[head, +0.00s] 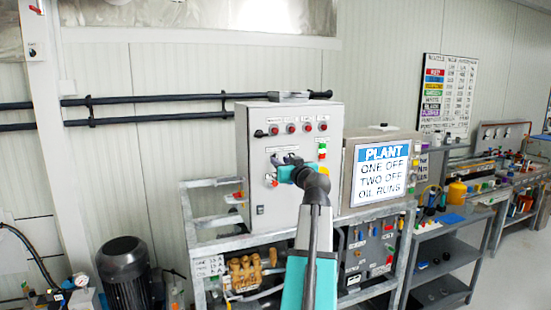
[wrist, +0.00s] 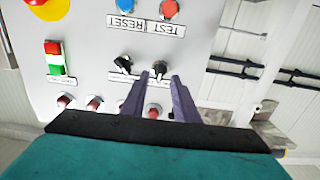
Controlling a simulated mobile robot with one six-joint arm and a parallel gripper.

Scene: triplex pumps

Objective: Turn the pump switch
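Two black rotary switches are on the grey control panel (head: 255,205): the left one (wrist: 123,64) and the right one (wrist: 159,67) in the wrist view. Their small labels are too blurred to tell which is the pump switch. My gripper (wrist: 159,78) is open, its two dark fingers apart and pointing at the panel. The right switch shows between the fingertips; I cannot tell whether they touch it. In the head view my gripper (head: 283,162) is at the panel's middle and hides the switches.
Blue and red buttons marked TEST and RESET (wrist: 144,24), a red-and-green switch (wrist: 54,58) and a red button on yellow (wrist: 45,5) are nearby. A row of red indicators (head: 307,127) crosses the panel. A PLANT sign (head: 382,174) stands at its right.

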